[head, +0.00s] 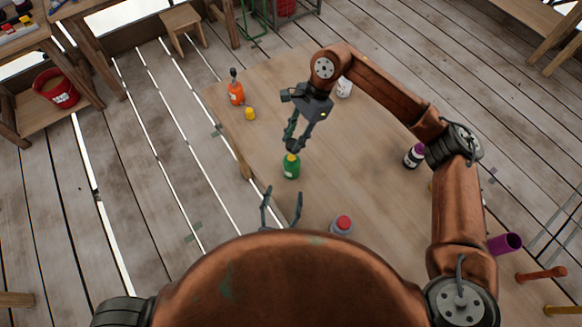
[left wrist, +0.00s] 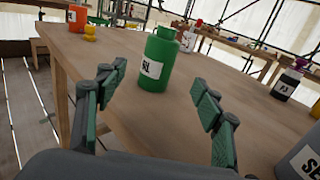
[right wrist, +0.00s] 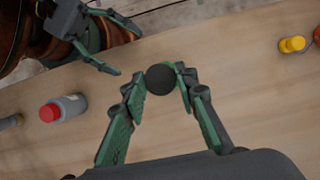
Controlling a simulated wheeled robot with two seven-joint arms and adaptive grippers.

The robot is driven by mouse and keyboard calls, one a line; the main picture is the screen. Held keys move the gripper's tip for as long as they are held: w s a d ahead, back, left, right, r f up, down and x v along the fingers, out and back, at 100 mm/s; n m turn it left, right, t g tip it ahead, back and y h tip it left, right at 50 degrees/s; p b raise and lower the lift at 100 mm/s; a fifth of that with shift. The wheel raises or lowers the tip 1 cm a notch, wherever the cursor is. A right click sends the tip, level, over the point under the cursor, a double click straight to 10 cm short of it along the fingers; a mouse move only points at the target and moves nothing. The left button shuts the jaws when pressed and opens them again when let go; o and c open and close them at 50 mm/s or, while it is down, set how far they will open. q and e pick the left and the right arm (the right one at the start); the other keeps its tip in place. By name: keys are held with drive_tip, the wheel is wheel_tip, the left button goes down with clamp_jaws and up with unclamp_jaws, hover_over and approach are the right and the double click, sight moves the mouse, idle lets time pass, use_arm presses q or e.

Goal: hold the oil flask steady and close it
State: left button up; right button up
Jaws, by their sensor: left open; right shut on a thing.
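The green flask (head: 291,169) stands upright near the table's left edge. In the left wrist view the flask (left wrist: 158,62) shows a white, partly readable label and a neck with no cap on it. My right gripper (head: 292,147) is shut on a dark round stopper (right wrist: 160,79), held above the flask; whether they touch is unclear. In the right wrist view the stopper hides most of the flask. My left gripper (head: 283,200) is open and empty, its fingers pointing at the flask from the near side. The flask stands just beyond its fingertips (left wrist: 158,90).
A red-capped grey bottle (head: 342,226) stands right of my left gripper. An orange bottle (head: 236,93) and a small yellow object (head: 250,113) are at the far left. A purple-capped bottle (head: 414,156) stands to the right. The table's left edge is close to the flask.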

sight(290, 173)
use_arm(q)
drive_tip(key=x, duration=1.1)
drive_tip(key=shift+w+d, duration=0.1)
drive_tip(key=shift+w, duration=0.2)
drive_tip(key=shift+c, duration=0.2)
clamp_jaws()
